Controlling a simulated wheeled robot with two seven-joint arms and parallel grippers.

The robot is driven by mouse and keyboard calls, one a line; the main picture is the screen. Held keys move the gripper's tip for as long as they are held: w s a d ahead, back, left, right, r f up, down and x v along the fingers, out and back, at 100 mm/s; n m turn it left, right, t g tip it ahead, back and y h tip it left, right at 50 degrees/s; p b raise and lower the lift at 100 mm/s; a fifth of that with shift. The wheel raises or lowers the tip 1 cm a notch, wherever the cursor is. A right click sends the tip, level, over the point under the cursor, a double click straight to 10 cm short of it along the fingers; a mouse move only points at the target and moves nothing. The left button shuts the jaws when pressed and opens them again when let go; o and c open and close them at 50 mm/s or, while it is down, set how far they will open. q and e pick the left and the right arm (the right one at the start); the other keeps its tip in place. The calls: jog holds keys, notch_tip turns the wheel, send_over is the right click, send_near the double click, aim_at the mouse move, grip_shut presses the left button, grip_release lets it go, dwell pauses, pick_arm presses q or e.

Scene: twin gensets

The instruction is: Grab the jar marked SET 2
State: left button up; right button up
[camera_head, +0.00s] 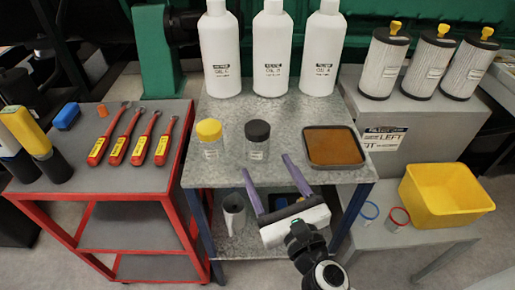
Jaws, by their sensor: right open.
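Two small clear jars stand upright on the grey middle table (230,180). One has a yellow lid (209,130), the other a black lid (257,132). Each has a small label too fine to read, so I cannot tell which is SET 2. My right gripper (266,164) is open and empty, with purple fingers pointing toward the table. My left gripper is not in view.
Three white oil bottles (271,55) stand behind the jars. A brown-filled tray (334,147) lies right of them. A yellow bin (446,195) and blue-rimmed (369,212) and red-rimmed (398,219) containers sit at right.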

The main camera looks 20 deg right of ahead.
aim_at(261, 150)
jog(key=shift+m, duration=0.8)
jog(key=w+p, duration=0.1)
jog(key=w, duration=0.4)
jog(key=shift+d, duration=0.1)
jog(key=w, duration=0.5)
jog(key=shift+w+d+f, duration=0.15)
jog(key=shift+w+d, duration=0.05)
jog(key=shift+w, duration=0.15)
jog(key=c, duration=1.1)
